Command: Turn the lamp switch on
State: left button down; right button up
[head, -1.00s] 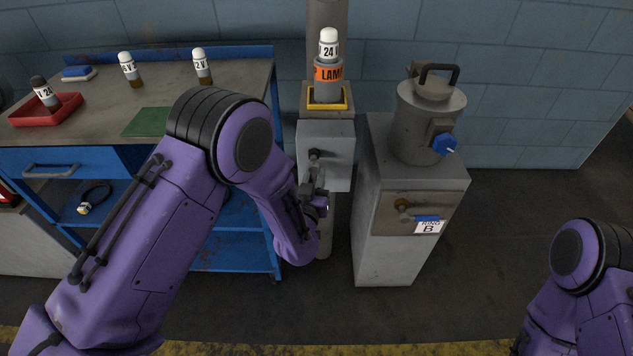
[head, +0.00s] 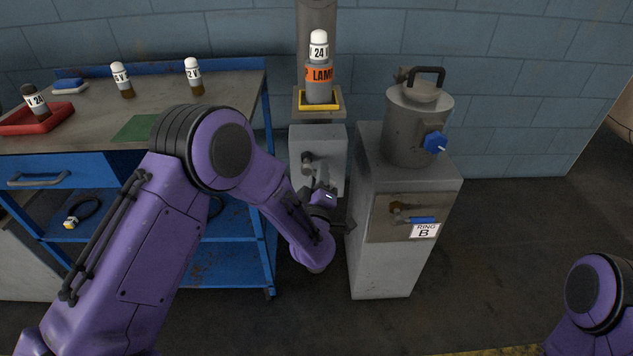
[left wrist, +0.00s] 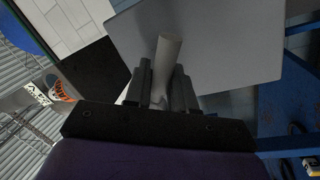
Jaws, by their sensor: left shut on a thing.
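The lamp (head: 319,75), a grey bulb with a white "24 V" cap and an orange band, stands upright in a yellow-rimmed holder on a post. Below it is a grey switch box (head: 331,148) with a dark pivot and lever (head: 308,161) on its front. My left gripper (head: 322,198) is in front of the box's lower part, partly hidden by its own wrist. In the left wrist view its fingers (left wrist: 163,88) are shut on a pale grey rod, the lever's handle (left wrist: 168,52), against the grey box face. My right gripper is out of view.
A grey cabinet with a lidded pot (head: 418,125), a blue knob and a "RING B" label (head: 424,231) stands close on the right. A blue workbench (head: 180,95) with several bulbs and a red tray (head: 38,120) is on the left. Floor at right is open.

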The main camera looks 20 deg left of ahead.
pick_arm(q)
jog(key=n, duration=0.1)
jog(key=n+y+b, duration=0.1)
jog(key=n, duration=0.1)
jog(key=r+n, duration=0.1)
jog(key=n, duration=0.1)
jog(key=shift+w+d, duration=0.1)
jog(key=shift+d, duration=0.2)
jog(key=shift+r+n+y+b, duration=0.25)
jog(key=shift+n+y+b, duration=0.1)
jog(key=shift+n, duration=0.5)
jog(key=shift+r+n+y+b, duration=0.2)
jog(key=shift+n+y, duration=0.15)
jog(key=shift+n, duration=0.5)
jog(key=shift+r, duration=0.1)
jog(key=c, duration=1.1)
grip_release()
jog(key=v, duration=1)
jog(key=shift+s+d+r, duration=0.1)
jog(key=shift+s+d, duration=0.1)
